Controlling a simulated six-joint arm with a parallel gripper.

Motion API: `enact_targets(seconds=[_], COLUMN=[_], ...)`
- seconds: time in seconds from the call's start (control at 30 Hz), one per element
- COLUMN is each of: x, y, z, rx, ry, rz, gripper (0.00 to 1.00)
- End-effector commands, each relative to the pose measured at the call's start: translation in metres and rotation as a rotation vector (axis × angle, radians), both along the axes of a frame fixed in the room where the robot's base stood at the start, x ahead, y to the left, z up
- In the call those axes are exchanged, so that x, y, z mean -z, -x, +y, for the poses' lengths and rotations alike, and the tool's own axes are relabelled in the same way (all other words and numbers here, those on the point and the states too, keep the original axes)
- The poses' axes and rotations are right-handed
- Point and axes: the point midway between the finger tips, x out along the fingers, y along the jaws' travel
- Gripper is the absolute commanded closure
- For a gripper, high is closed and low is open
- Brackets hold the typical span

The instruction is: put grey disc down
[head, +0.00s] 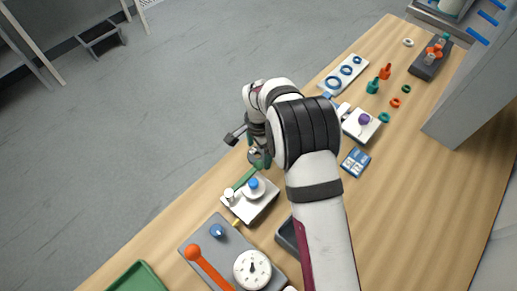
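My gripper (259,158) hangs at the end of my white and black arm, over the front edge of the table. It is above and behind a white vessel block (250,205) with a blue-topped round part. A small grey round thing (254,154), probably the grey disc, shows at the gripper's end. The fingers are small and partly hidden, so I cannot tell whether they are shut on it. A green strip (245,178) shows just below the gripper, beside the white block.
A grey panel with a dial (252,269) and an orange-knobbed lever (193,252) lies nearby. A white block with a purple knob (364,119), a blue-and-white card (355,163) and a plate with blue rings (344,74) lie to the right. A green tray (138,277) is at bottom left.

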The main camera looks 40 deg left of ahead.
Motion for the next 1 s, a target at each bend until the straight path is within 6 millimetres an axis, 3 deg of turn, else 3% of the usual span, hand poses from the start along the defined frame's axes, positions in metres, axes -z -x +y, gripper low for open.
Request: enact_targets(seconds=[0.23, 0.6, 0.7, 0.87, 0.93, 1.0], x=[-0.008, -0.103, -0.117, -0.124, -0.129, -0.149], y=[0.000, 0.000, 0.000, 0.000, -0.004, -0.015], z=[0.000, 0.000, 0.000, 0.000, -0.008, -0.039], rx=[0.000, 0.000, 0.000, -0.001, 0.006, 0.027], ry=[-0.002, -0.003, -0.002, 0.000, -0.002, -0.009], rz=[-0.001, -0.002, -0.001, -0.001, 0.000, 0.007], gripper=[0.00, 0.00, 0.00, 0.00, 0.00, 0.00])
